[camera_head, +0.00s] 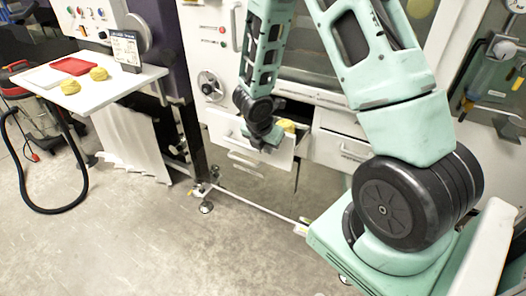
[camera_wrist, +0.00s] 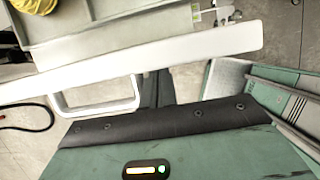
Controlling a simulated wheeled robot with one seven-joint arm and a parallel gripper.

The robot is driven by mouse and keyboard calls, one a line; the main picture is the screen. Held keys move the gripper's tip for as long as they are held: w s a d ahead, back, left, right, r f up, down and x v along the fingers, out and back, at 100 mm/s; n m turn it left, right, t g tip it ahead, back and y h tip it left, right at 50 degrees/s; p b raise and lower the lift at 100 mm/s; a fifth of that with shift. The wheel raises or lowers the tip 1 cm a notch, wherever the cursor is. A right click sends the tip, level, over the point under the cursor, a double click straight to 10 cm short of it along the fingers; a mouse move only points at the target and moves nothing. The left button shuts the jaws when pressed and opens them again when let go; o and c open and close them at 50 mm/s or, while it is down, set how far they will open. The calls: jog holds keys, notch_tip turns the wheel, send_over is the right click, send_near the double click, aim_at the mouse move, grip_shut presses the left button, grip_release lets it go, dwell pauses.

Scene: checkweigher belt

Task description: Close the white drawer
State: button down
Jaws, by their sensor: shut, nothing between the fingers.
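The white drawer (camera_head: 222,128) stands pulled out of the white machine in the head view, with a yellow item (camera_head: 288,125) inside it. In the wrist view its front panel (camera_wrist: 215,42) crosses the picture, with the loop handle (camera_wrist: 98,109) on the near side and the yellow item (camera_wrist: 36,4) at the top left. My gripper (camera_head: 268,143) is at the drawer front. Its dark shut fingers (camera_wrist: 155,88) are beside the handle, on the outer side of the panel, with nothing between them. I cannot tell whether they touch the panel.
A white side table (camera_head: 105,92) at the left holds a red tray (camera_head: 74,66), yellow items (camera_head: 98,73) and a small sign (camera_head: 125,48). A black hose (camera_head: 83,180) and a red vacuum (camera_head: 25,90) are at the far left. Open floor lies in front of the drawer.

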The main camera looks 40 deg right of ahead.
jog(key=w+d+p, duration=0.1)
jog(key=d, duration=0.3)
jog(key=w+d+p, duration=0.2)
jog(key=d, duration=0.2)
jog(key=w+d+p, duration=0.1)
jog(key=d, duration=0.3)
jog(key=shift+w+d+r+p, duration=0.15)
jog(key=shift+w+d+p, duration=0.15)
jog(key=shift+d, duration=0.1)
jog(key=shift+w+d+p, duration=0.3)
jog(key=shift+d, duration=0.45)
jog(key=shift+a+f, duration=0.15)
jog(key=shift+f, duration=0.05)
